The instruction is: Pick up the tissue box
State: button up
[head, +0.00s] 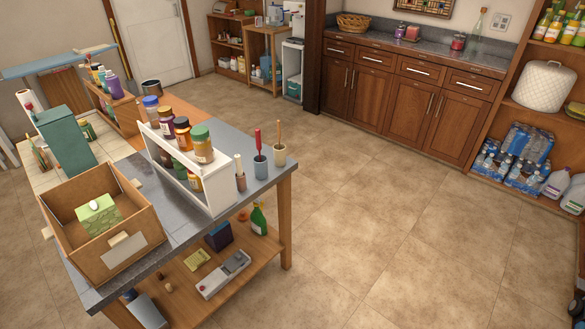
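A light green box with a white spot on top, which looks like the tissue box (98,214), sits inside an open brown cardboard box (122,252). The cardboard box stands at the near left end of the grey-topped table (178,236). My gripper is not in view.
A white rack with several jars (215,186) stands on the table right of the cardboard box. A teal box (66,138) stands behind it. Cups with handles (260,166) stand near the table's right corner. The tiled floor (370,235) to the right is clear.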

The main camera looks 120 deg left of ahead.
aim_at(99, 214)
jog(key=u, duration=4.7)
jog(key=i+u, duration=0.15)
jog(key=u, duration=0.25)
jog(key=i+l+u, duration=0.35)
jog(key=i+l, duration=0.5)
jog(key=i, duration=0.1)
